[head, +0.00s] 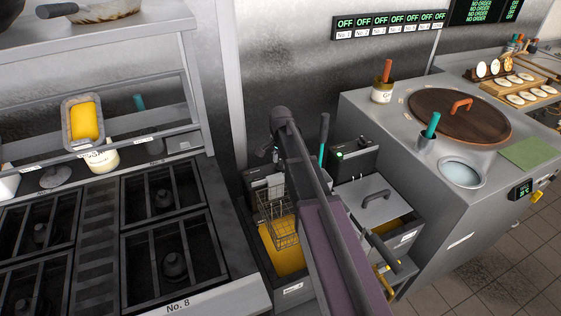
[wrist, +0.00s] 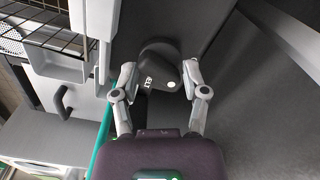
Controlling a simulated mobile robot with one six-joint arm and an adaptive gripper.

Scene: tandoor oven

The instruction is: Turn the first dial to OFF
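In the wrist view, a dark grey dial (wrist: 163,74) with a small white label and a pale dot sits between the two fingers of my gripper (wrist: 159,79). The fingers are apart, one on each side of it. The left fingertip shows a gap to the dial; the right fingertip is very close, and I cannot tell whether it touches. The label is too small to read surely. In the head view, my arm reaches into the fryer area, and its fingertips and the dial are hidden. A row of OFF displays (head: 390,24) hangs on the back wall.
A fryer basket (head: 280,219) hangs over yellow oil (head: 284,262) beside my arm. A lidded fryer (head: 362,205) stands to its right, then the tandoor counter (head: 385,115). The stove (head: 97,246) is left. In the wrist view, a hooked handle (wrist: 62,100) is left of my gripper.

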